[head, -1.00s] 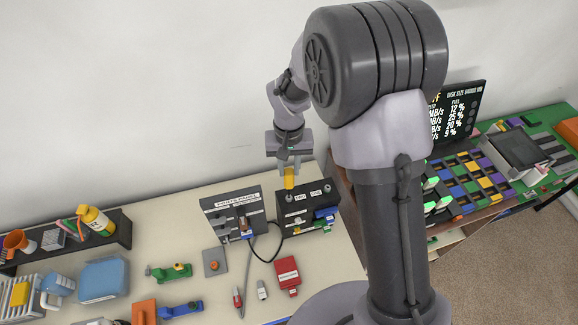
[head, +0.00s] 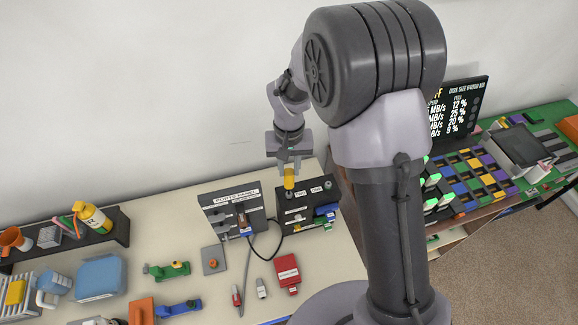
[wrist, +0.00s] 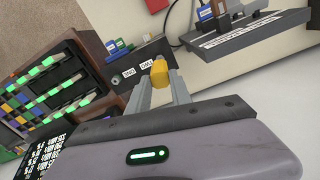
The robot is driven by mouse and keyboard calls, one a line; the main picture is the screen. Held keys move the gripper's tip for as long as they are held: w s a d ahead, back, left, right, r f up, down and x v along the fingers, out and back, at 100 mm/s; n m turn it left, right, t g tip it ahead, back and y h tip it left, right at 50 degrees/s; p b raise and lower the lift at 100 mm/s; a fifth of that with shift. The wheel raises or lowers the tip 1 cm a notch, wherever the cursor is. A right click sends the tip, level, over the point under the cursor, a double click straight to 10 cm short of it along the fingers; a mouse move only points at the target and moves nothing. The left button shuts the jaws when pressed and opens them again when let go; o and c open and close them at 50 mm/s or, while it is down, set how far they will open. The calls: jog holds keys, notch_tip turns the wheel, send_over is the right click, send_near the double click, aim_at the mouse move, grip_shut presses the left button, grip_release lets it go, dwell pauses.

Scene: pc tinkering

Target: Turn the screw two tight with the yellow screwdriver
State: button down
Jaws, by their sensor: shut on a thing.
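My gripper (head: 289,164) is shut on the yellow screwdriver (head: 289,178) and holds it upright, pointing down. The wrist view also shows the screwdriver (wrist: 161,74) between the fingers. It stands over the black box (head: 296,205), at the side labelled TWO. Screw two (head: 289,193) is just below the screwdriver; I cannot tell how deep it sits. In the wrist view the screwdriver and fingers hide it. Screw one (head: 328,184) stands on the same box to the right, by the label ONE.
The ports panel (head: 232,211) stands just left of the box, with a dark cable (head: 277,248) hanging between them. A red case (head: 287,270) lies in front. A monitor (head: 463,108) and a rack of coloured blocks are at the right.

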jog(key=shift+f, duration=0.15)
jog(key=c, duration=1.1)
grip_release()
notch_tip(320, 180, up, 5)
jog(key=p, duration=0.3)
jog(key=shift+r+p, duration=0.2)
jog(key=shift+p, duration=0.15)
jog(key=shift+f, duration=0.15)
